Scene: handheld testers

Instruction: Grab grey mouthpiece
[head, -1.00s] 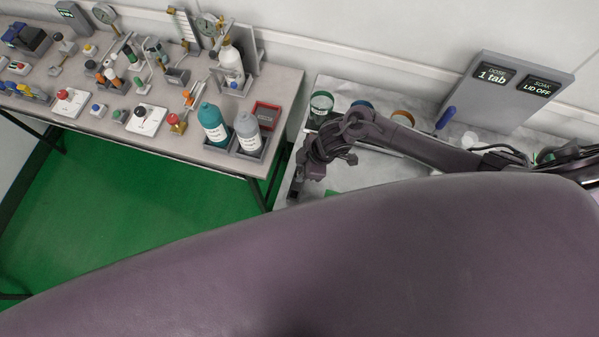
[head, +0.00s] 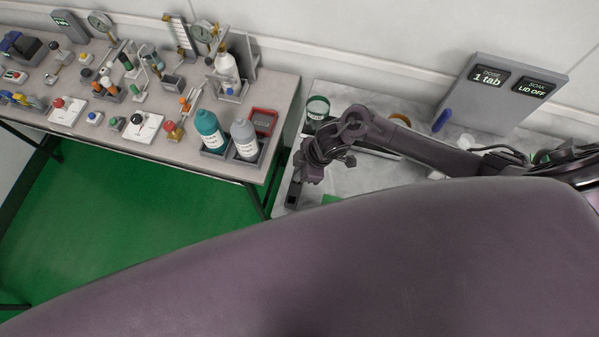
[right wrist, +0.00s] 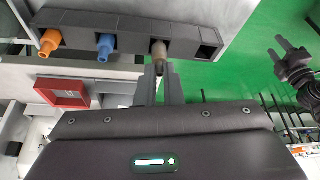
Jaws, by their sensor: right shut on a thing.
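In the right wrist view, the grey mouthpiece (right wrist: 159,49) stands in a slot of a dark rack (right wrist: 128,30). My right gripper (right wrist: 160,72) is shut on its near end. The far end of the mouthpiece is at the slot; how deep it sits is hard to tell. An orange mouthpiece (right wrist: 47,42) and a blue mouthpiece (right wrist: 105,46) sit in other slots of this rack. In the head view my right gripper (head: 311,177) is over the white table's left end, and the mouthpiece is hidden. My left gripper (right wrist: 281,50) shows at the right of the wrist view, fingers apart and empty.
In the head view, a bench (head: 270,95) crowded with testers and bottles stands left, with a gap beside the white table. A red tray (head: 264,121) lies at its corner. A grey sign board (head: 500,92) stands behind my right arm. My own arm link hides the foreground.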

